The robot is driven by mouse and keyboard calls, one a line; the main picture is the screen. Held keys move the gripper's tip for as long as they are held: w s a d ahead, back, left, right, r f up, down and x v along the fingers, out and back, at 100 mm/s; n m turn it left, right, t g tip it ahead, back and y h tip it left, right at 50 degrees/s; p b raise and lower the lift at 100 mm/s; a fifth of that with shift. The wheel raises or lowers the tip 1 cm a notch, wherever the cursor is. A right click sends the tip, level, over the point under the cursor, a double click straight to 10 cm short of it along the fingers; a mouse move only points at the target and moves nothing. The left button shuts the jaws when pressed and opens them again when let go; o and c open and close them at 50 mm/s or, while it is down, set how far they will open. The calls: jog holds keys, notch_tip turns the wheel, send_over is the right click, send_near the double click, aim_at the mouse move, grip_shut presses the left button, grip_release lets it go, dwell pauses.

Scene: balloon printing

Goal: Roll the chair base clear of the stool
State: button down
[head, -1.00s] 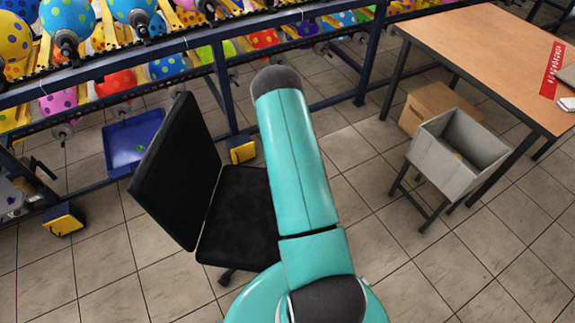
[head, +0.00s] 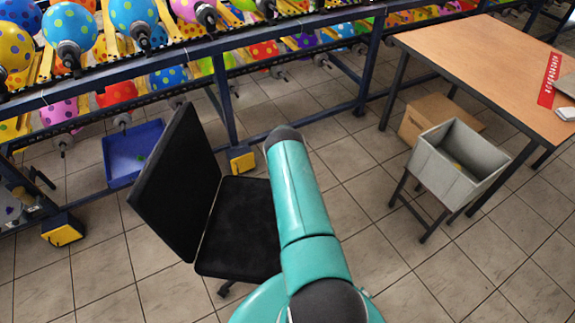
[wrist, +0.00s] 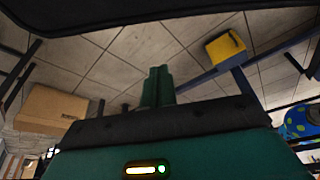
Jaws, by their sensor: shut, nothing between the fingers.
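The black office chair stands left of my teal arm in the head view, with its tall backrest (head: 178,185) leaning left and its seat (head: 238,228) partly behind my arm. Of the chair base, one dark leg with a caster (head: 228,288) shows below the seat; the rest is hidden. A dark-legged stand, apparently the stool (head: 428,215), carries a grey bin (head: 445,178) at the right, well apart from the chair. My gripper (wrist: 158,75) shows in the wrist view with its fingers together and empty. A dark edge, possibly the chair seat (wrist: 110,12), crosses the top of that view.
A balloon rack (head: 230,118) runs behind the chair, with a yellow-faced foot block (head: 241,160) close to the seat. A blue tray (head: 132,155) lies left. A wooden table (head: 480,62) and cardboard box (head: 432,108) are at the right. Tiled floor is clear between chair and stand.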

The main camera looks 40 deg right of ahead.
jog(key=shift+s+a+f, duration=0.45)
jog(key=shift+s+a, duration=0.2)
jog(key=shift+s+a+f, duration=0.4)
jog(key=shift+s+a, duration=0.2)
jog(key=shift+s, duration=0.05)
